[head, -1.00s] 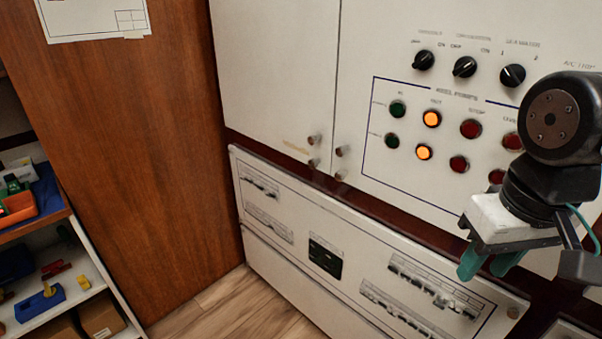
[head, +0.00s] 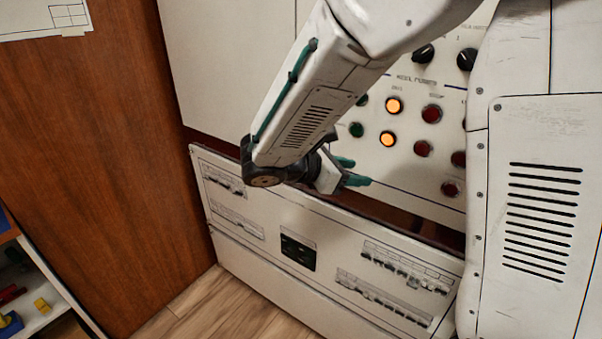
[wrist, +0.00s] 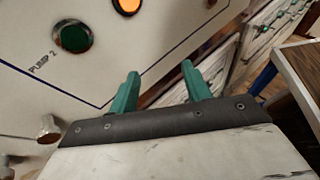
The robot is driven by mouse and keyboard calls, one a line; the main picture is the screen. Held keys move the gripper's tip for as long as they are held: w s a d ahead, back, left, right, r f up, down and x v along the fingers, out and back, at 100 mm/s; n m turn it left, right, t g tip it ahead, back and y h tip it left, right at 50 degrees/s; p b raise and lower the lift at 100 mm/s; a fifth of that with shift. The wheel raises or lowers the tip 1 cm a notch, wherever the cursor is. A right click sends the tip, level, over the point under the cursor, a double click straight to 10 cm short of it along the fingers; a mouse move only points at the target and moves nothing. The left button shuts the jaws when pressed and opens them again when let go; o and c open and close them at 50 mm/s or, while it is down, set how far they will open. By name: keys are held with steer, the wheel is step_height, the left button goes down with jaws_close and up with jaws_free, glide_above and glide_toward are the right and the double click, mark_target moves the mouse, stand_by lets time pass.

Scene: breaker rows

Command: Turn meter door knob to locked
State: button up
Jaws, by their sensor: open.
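A metal door knob (wrist: 48,128) shows at the left of the wrist view on the pale cabinet front, with part of another knob (wrist: 8,166) below it at the edge. I cannot tell which is the meter door knob, and no lock marks are readable. In the head view my arm hides the knobs. My gripper (head: 351,170) is open and empty, low in front of the light panel. Its green fingers also show in the wrist view (wrist: 160,72), apart from the knobs and to the right of them.
Lit orange lights (head: 393,105), red lights and a green light labelled PUMP 2 (wrist: 75,37) are close to my gripper. Black rotary knobs (head: 424,54) are above. A lower breaker panel (head: 228,229) runs beneath. A wooden side wall (head: 100,150) stands left; the floor (head: 205,305) is clear.

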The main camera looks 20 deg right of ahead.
steer(key=w+a+f+n+t+h, duration=0.1)
steer(key=w+a+f+n+t, duration=0.8)
steer(key=w+a+n, duration=0.25)
steer(key=x, duration=0.7)
steer(key=shift+a+n, duration=0.1)
steer(key=shift+n, duration=0.15)
steer(key=c, duration=1)
